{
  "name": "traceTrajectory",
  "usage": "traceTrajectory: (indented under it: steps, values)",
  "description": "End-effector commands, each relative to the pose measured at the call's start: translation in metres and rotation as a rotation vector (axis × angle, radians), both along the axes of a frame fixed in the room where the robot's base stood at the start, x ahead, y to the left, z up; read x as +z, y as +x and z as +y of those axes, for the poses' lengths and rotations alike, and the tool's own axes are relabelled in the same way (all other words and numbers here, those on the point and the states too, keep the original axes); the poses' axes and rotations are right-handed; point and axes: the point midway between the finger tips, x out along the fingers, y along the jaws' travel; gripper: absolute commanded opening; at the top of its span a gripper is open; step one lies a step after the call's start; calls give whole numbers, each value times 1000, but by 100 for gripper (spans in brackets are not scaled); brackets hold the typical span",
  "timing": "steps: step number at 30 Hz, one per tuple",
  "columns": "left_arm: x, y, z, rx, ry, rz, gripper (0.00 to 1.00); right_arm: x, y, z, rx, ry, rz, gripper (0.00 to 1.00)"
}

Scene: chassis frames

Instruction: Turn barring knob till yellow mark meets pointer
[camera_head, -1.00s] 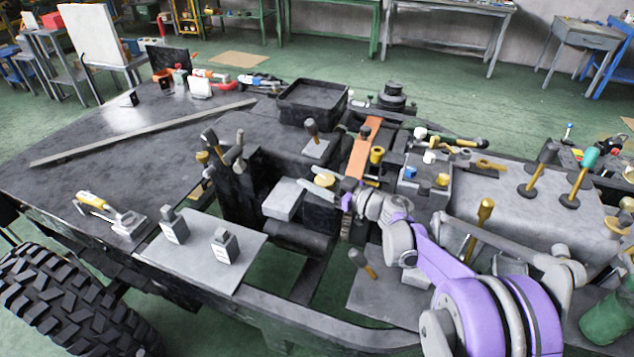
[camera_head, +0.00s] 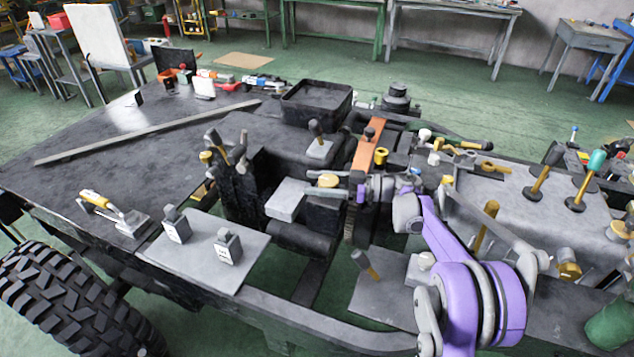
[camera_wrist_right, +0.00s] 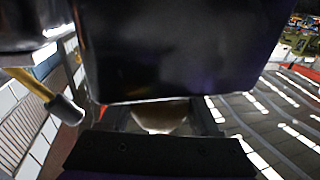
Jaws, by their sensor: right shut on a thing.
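A round brass-topped knob (camera_head: 328,180) sits beside a dark block with a grey plate, near the middle of the head view. My right gripper (camera_head: 332,183) comes to it from the right, its fingers level and closed around the knob. In the right wrist view, a tan rounded piece (camera_wrist_right: 160,116) shows between the fingers, below a large dark block (camera_wrist_right: 185,45). I cannot make out a yellow mark or a pointer in either view. My left gripper is not in view.
An orange bar (camera_head: 366,150) stands just behind my right wrist. Upright dark levers (camera_head: 228,150) rise to the left of the knob. A grey plate with two small blocks (camera_head: 205,262) lies at front left. Yellow-stemmed levers (camera_head: 545,175) stand at right.

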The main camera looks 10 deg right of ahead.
Motion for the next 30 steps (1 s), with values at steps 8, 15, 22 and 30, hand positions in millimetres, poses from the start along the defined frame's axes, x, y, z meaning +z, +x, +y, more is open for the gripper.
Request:
traceTrajectory:
  steps: [8,15,22,30]
  values:
    - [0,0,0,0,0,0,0,0,0,0,1,0,-1,7]
    - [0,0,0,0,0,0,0,0,0,0,0,1,-1,93]
    - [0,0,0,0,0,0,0,1,0,0,0,1,-1,93]
    - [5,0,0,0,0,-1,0,34,0,0,0,1,-1,93]
